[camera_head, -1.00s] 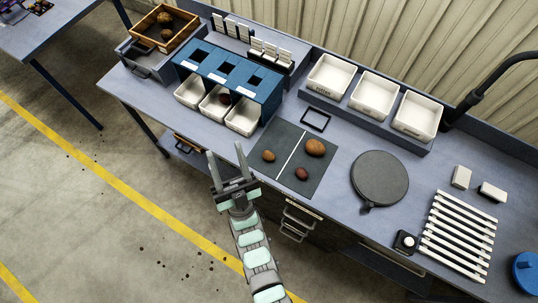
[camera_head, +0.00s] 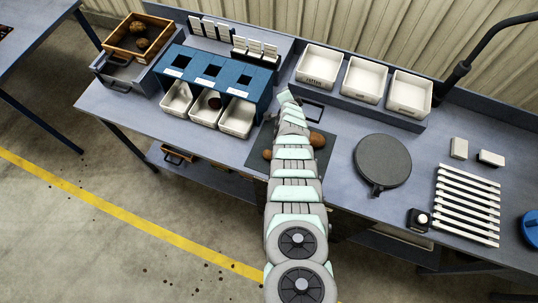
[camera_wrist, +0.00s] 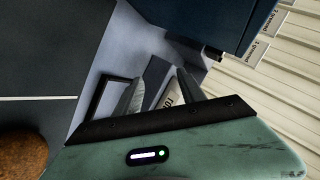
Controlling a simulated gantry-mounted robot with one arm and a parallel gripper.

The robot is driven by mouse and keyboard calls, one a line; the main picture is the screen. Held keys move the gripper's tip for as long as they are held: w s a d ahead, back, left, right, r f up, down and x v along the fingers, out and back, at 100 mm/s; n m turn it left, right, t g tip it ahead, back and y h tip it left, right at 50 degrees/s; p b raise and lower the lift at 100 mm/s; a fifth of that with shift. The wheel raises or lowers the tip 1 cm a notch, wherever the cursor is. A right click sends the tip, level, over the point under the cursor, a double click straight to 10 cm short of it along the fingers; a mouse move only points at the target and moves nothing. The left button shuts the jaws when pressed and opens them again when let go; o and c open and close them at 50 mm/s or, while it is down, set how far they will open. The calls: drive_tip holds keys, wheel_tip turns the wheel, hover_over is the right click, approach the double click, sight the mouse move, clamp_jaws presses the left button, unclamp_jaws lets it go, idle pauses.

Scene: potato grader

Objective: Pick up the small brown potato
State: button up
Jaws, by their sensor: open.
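The small brown potato (camera_head: 267,154) lies on the left half of the dark mat (camera_head: 259,142), just left of my arm in the head view. A larger orange-brown potato (camera_head: 317,140) lies on the mat's right half, partly behind my arm. A large brown potato, likely this one, also shows at the bottom left of the wrist view (camera_wrist: 22,156). The reddish potato is hidden behind my arm. My gripper (camera_wrist: 160,88) is open with nothing between its fingers, past the mat's far edge, near the black square frame (camera_wrist: 97,112). The small brown potato is not in the wrist view.
White bins (camera_head: 363,80) stand on the back shelf. A round grey disc (camera_head: 382,161) lies right of the mat.

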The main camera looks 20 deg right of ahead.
sight(271, 153)
drive_tip(key=s+m+g+y, duration=0.1)
drive_tip(key=s, duration=0.1)
drive_tip(key=s+a+f+m+g+y, duration=0.1)
drive_tip(key=s, duration=0.1)
drive_tip(key=s+f+m+g+y+b, duration=0.1)
drive_tip(key=s+g, duration=0.1)
drive_tip(key=s, duration=0.1)
drive_tip(key=shift+a+f, duration=0.2)
drive_tip(key=shift+a, duration=0.1)
drive_tip(key=s+a+y, duration=0.1)
drive_tip(key=s+a+r+m+g+y, duration=0.1)
drive_tip(key=s, duration=0.1)
drive_tip(key=s+a+m+g+y, duration=0.1)
drive_tip(key=s, duration=0.1)
drive_tip(key=shift+s+a+r+b, duration=0.15)
drive_tip(key=shift+a+r+b, duration=0.15)
drive_tip(key=shift+r+b, duration=0.05)
drive_tip(key=s+a+r+m+g+y, duration=0.2)
drive_tip(key=s+a+r+y, duration=0.15)
drive_tip(key=s+a, duration=0.25)
drive_tip(key=shift+h, duration=0.35)
drive_tip(key=shift+p+x, duration=1.25)
drive_tip(key=shift+x, duration=3.75)
clamp_jaws()
